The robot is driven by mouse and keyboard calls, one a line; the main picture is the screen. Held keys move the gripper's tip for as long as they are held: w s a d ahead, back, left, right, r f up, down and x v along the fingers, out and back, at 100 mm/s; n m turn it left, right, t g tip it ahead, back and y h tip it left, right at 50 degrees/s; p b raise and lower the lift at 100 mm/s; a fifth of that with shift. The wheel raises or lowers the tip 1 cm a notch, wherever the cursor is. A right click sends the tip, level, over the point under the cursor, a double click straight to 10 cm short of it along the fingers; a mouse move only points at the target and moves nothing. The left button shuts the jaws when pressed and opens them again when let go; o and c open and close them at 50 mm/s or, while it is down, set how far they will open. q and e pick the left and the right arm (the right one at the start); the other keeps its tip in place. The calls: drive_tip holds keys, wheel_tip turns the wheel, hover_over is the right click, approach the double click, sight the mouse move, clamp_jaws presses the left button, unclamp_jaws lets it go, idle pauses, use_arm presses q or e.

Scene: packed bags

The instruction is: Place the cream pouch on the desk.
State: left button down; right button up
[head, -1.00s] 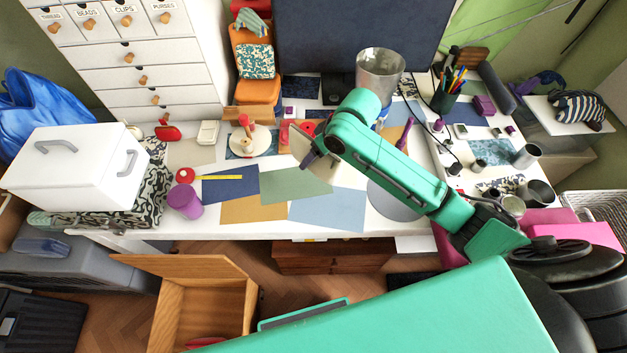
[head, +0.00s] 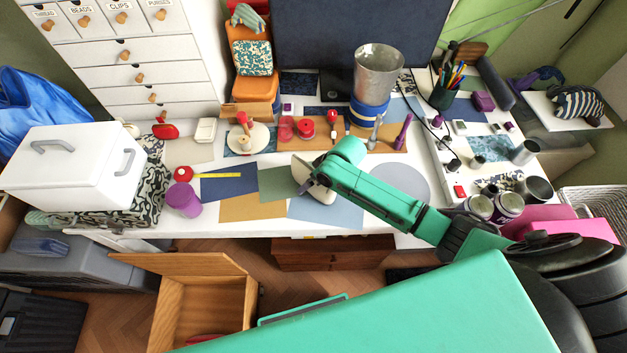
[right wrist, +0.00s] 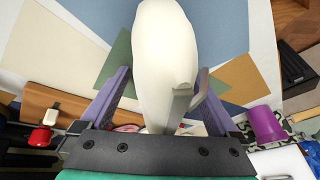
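The cream pouch (head: 318,194) is over the coloured sheets at the front middle of the desk (head: 410,222) in the head view. My right gripper (head: 312,183) reaches it from the right and partly hides it. In the right wrist view the pouch (right wrist: 165,55) stands out large between the two purple fingers of my right gripper (right wrist: 163,80), which look shut on it. The pouch is very low over the sheets; I cannot tell whether it touches them. My left gripper is not in view.
A purple cup (head: 184,200) and tape measure (head: 184,174) stand to the left of the sheets. A metal cup (head: 378,72) on blue rolls, a spool stand (head: 247,140) and red spools (head: 306,129) are behind. A grey disc (head: 405,182) lies to the right. An open wooden drawer (head: 205,300) is below.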

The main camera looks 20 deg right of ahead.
drive_tip(key=v, duration=1.2)
drive_tip(key=shift+r, duration=0.1)
